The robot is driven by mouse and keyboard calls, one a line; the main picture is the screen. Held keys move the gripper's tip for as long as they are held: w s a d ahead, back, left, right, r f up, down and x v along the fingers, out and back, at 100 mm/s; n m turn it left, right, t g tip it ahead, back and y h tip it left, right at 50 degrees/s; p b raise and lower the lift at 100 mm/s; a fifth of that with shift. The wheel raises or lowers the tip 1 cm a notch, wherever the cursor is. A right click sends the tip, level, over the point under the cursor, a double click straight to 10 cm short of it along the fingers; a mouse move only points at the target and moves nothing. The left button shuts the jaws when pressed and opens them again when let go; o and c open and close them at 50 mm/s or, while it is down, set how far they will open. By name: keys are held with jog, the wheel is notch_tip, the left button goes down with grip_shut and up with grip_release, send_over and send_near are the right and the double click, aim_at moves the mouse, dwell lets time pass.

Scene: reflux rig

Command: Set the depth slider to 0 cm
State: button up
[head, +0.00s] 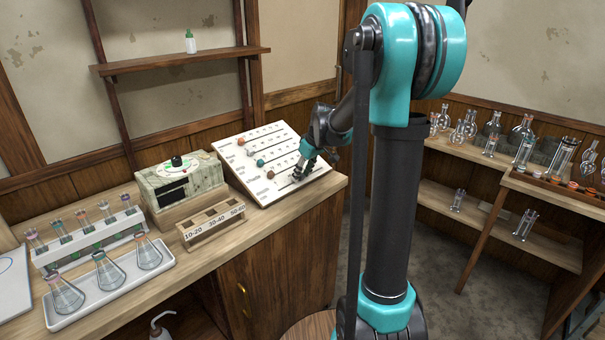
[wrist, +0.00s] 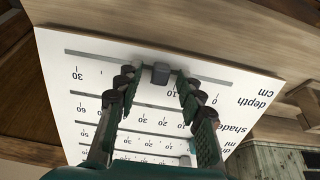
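The white slider board (head: 262,190) leans on the bench below the wall. In the wrist view its depth row (wrist: 106,59), marked in cm, runs across the top, and the numbers read upside down. The dark grey depth knob (wrist: 160,73) sits in that slot near the 10 mark, with 0 to its right and 30 to its left. My gripper (wrist: 157,82) is open, one finger on each side of the knob, with a gap visible on both sides. In the head view my gripper (head: 299,176) is at the board's lower right, and the knob is hard to make out.
Other rows on the board carry coloured knobs, including a teal one (head: 260,162). Left of the board stand a stone-like box (head: 180,182), a labelled wooden rack (head: 212,222) and a white tray (head: 112,283) with flasks. Shelves of glassware (head: 490,150) stand at right.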

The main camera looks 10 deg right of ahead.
aim_at(280, 190)
grip_shut()
dwell(0.3)
jog(key=s+a, duration=0.3)
jog(key=a, duration=0.2)
jog(key=s+a, duration=0.2)
jog(key=shift+s+a, duration=0.3)
jog(key=shift+a, duration=0.05)
grip_release()
jog(key=shift+a, duration=0.1)
jog(key=shift+r, duration=0.1)
